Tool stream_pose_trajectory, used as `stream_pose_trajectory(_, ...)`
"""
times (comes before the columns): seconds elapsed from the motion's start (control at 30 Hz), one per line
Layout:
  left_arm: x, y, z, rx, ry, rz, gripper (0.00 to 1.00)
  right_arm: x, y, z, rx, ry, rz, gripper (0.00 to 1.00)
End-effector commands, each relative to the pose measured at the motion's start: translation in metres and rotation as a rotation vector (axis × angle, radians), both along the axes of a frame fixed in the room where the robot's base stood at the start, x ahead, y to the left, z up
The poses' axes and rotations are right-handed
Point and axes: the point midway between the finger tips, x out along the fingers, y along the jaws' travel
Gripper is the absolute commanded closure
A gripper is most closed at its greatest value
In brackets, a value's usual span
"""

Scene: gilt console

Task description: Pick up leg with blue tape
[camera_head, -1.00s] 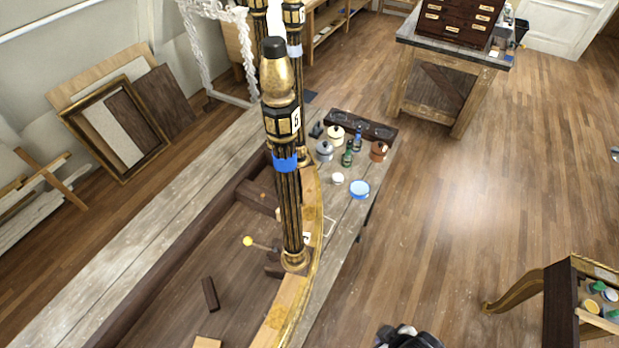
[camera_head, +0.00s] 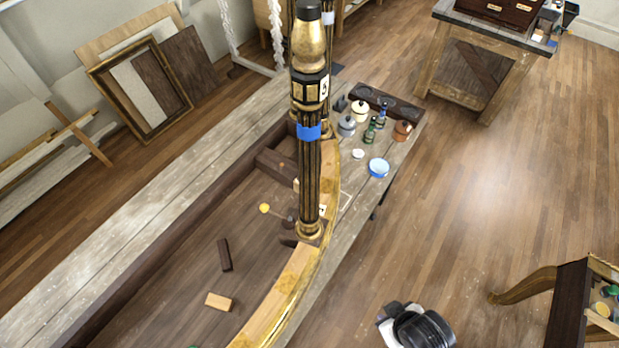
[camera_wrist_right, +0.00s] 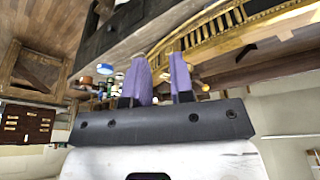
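The leg with blue tape (camera_head: 309,180) is a black and gold fluted column. It stands upright on the curved gilt rail of the console (camera_head: 272,318). My left gripper is not in view.
Another similar leg stands just behind, partly hidden. Pots, bottles and a blue bowl (camera_head: 379,168) sit on the bench (camera_head: 110,235) to the right of the leg. A small gilt-legged table (camera_head: 568,305) stands at the lower right.

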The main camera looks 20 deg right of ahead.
Motion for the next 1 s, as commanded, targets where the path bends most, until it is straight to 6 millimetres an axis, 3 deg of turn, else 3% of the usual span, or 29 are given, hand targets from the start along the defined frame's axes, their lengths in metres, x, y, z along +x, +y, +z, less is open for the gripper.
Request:
stream_pose_trajectory(0.07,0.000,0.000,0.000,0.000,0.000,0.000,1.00,0.000,0.000,0.000,0.000,0.000,0.000,0.70)
stream_pose_trajectory(0.63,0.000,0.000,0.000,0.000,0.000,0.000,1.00,0.000,0.003,0.000,0.011,0.001,-0.007,0.16)
stream_pose_trajectory(0.87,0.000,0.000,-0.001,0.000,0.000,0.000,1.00,0.002,0.002,0.000,0.007,-0.004,-0.005,0.16)
stream_pose_trajectory(1.0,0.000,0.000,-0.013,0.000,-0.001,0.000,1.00,0.026,0.001,0.000,0.006,-0.064,-0.004,0.16)
